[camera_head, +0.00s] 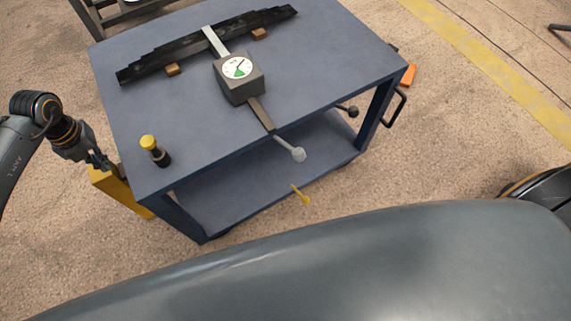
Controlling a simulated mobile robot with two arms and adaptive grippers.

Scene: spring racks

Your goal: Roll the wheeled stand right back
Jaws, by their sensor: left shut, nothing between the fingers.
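The stand is a blue cart (200,127) with a flat top and a lower shelf (270,180). Its wheels are hardly visible. A black bar handle (397,108) sticks out at its right end. My left gripper (103,166) is shut and empty, beside the cart's left end and close to the top of a yellow upright piece (122,192). I cannot tell whether it touches that piece. My right gripper is not in view; only a part of my right arm shows at the right edge.
On the cart top are a dark stepped leaf spring (190,47) on wooden blocks, a dial gauge box (239,80) and a yellow-capped cylinder (155,151). An orange piece (409,75) is at the right end. A yellow floor stripe (480,52) runs at upper right, with bare floor between.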

